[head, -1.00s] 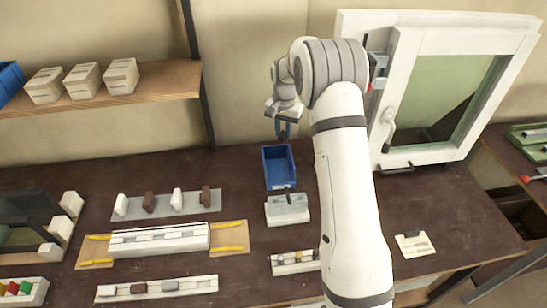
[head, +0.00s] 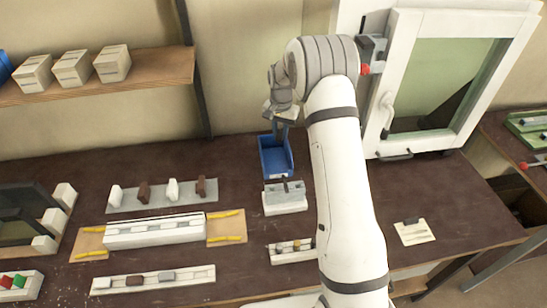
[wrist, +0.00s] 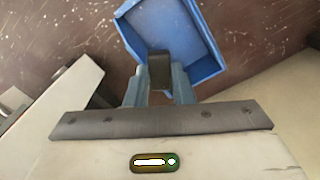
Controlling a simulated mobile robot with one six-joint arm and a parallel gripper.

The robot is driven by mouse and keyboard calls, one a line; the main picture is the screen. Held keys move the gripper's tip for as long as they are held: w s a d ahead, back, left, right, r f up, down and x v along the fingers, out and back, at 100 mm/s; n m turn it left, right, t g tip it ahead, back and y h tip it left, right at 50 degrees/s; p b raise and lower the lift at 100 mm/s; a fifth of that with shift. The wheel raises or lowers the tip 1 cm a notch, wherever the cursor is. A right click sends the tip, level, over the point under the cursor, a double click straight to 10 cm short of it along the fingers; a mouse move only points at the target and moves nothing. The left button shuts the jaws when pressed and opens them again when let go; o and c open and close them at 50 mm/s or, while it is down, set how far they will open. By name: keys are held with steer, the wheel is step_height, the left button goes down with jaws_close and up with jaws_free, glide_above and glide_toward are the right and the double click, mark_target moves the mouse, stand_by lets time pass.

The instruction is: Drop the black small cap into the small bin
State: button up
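The small bin (head: 268,170) is an open blue box standing on the dark bench, near the back. It also shows in the wrist view (wrist: 207,65), beyond my fingertips. My gripper (head: 281,135) points down at the back part of the bin. In the wrist view my gripper (wrist: 159,88) has its two grey-blue fingers on either side of a dark block, which looks like the black small cap (wrist: 160,70). The cap appears over the bin's opening. I cannot tell its exact height. In the head view the cap is not clearly visible.
A grey block on a white base (head: 285,198) stands just in front of the bin. A grey strip (head: 140,208) with white and brown caps lies to the left, behind a white profile (head: 155,232). A white window frame (head: 398,85) rises at the right.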

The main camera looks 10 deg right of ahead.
steer(key=o, duration=0.5)
steer(key=shift+o, duration=0.2)
step_height(320, 180, up, 8)
steer(key=shift+f+b, duration=0.15)
steer(key=shift+b, duration=1)
